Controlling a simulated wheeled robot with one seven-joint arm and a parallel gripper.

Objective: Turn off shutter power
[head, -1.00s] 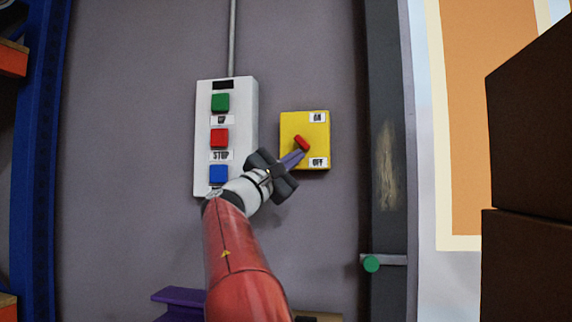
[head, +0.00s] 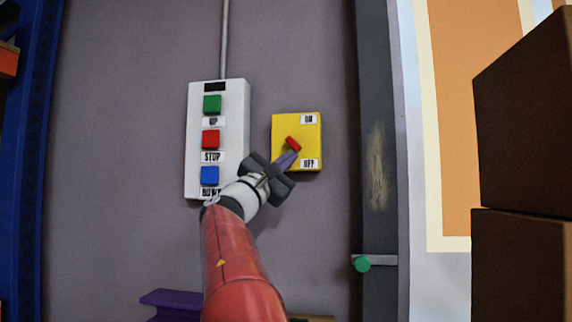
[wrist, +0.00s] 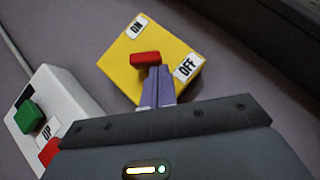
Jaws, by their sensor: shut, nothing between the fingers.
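The yellow power box (head: 284,126) is on the grey wall, with an ON label at its top right and an OFF label at its bottom right. Its red switch handle (head: 293,143) sits tilted between the labels. The box (wrist: 124,68) and red handle (wrist: 145,58) also show in the wrist view. My gripper (head: 290,155) is shut and empty, its purple fingertips at the lower edge of the handle. In the wrist view the fingertips (wrist: 159,72) appear at or against the handle; exact contact is hard to tell.
A white control panel (head: 232,130) with green, red and blue buttons is left of the box. A dark post (head: 372,90) with a green knob (head: 362,264) stands to the right. Stacked brown boxes (head: 525,130) are at far right; a purple ledge (head: 165,298) is below.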

